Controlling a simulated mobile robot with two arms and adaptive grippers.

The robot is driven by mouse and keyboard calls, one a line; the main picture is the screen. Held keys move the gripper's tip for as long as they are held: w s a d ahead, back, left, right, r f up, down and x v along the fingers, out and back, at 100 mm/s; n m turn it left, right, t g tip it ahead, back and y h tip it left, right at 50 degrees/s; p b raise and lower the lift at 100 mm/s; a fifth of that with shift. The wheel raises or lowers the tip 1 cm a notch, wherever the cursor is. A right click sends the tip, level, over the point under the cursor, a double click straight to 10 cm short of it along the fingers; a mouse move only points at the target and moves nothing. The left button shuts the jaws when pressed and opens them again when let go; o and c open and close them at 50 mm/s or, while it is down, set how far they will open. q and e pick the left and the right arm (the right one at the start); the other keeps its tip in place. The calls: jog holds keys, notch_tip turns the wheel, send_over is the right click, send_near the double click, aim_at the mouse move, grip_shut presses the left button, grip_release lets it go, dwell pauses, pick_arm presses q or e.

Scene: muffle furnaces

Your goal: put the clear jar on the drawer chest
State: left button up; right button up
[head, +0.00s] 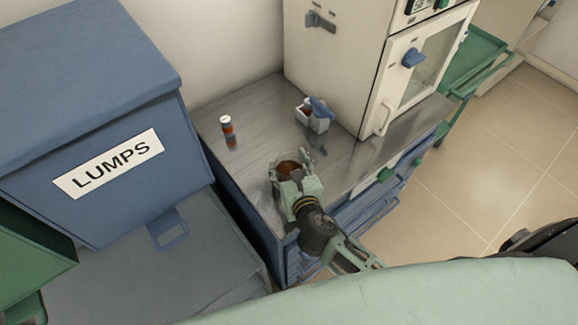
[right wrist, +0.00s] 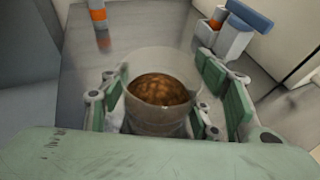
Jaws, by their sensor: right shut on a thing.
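The clear jar (right wrist: 160,92) has brown contents and stands between the fingers of my right gripper (right wrist: 165,105) in the right wrist view. In the head view the right gripper (head: 291,170) is shut on the jar (head: 288,169), partly hiding it, over the front part of the drawer chest's grey metal top (head: 255,128). The jar looks upright. Whether its base touches the top is hard to tell. The chest has blue drawers (head: 365,205) at its front. My left gripper is not in view.
An orange-and-white bottle (head: 228,131) and a white caddy with a blue item (head: 313,115) stand on the top behind the jar. A cream furnace (head: 345,60) fills the chest's right rear. A blue LUMPS bin (head: 90,130) stands left. A green cart (head: 475,60) is at right.

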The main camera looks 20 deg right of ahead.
jog(key=o, duration=0.8)
jog(key=shift+f, duration=0.2)
jog(key=o, duration=0.5)
jog(key=shift+r, duration=0.1)
jog(key=shift+s+r, duration=0.1)
jog(key=shift+r, duration=0.05)
jog(key=b+v, duration=0.1)
jog(key=v, duration=0.9)
jog(key=shift+s, duration=0.3)
jog(key=shift+s+r, duration=0.35)
jog(key=shift+s, duration=0.25)
